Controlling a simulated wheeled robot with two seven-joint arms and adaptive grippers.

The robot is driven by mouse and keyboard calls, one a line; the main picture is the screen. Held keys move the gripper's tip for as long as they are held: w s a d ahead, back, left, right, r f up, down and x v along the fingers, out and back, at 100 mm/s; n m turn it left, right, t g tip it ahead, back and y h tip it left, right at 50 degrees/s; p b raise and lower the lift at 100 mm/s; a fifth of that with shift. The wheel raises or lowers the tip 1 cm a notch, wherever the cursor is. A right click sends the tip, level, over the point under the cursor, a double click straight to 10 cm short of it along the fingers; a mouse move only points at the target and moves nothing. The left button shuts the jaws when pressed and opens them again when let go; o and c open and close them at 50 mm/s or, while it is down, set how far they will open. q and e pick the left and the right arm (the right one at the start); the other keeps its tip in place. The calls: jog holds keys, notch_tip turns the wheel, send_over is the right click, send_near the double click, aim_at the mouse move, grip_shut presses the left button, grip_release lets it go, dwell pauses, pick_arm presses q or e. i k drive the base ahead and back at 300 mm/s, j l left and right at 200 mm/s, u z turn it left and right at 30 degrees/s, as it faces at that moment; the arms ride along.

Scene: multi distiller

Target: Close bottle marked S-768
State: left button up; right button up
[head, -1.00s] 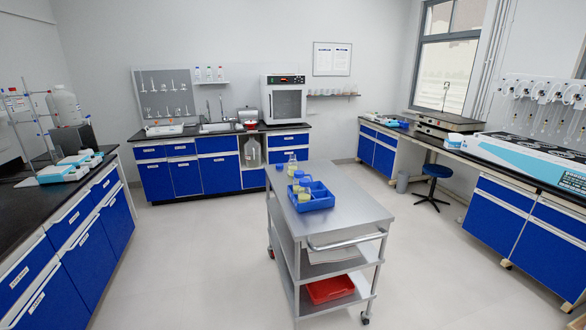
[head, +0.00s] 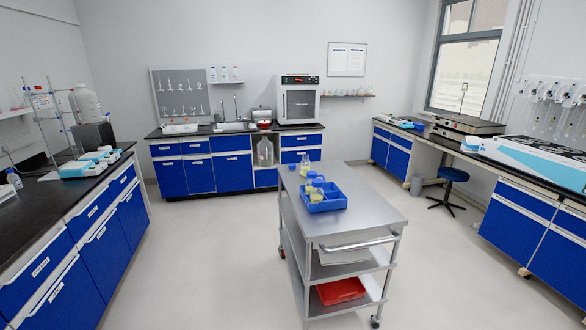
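I cannot read the mark S-768 on any bottle from here. A clear bottle with yellow liquid (head: 305,169) stands on the cart top behind the blue tray (head: 330,205); its mouth is too small to judge. Blue-capped bottles with yellowish contents (head: 317,192) stand in the tray's left side. A small blue-capped bottle (head: 14,179) stands on the left counter at the picture's edge. Neither of my grippers is in view.
The steel cart (head: 372,213) stands mid-room with a red tray (head: 340,291) on its lower shelf. Counters line the left (head: 40,213), back and right sides. A blue stool (head: 453,175) stands by the right counter. The floor (head: 200,255) left of the cart is clear.

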aim_at(305, 164)
jog(key=u, duration=0.95)
jog(key=i, duration=3.6)
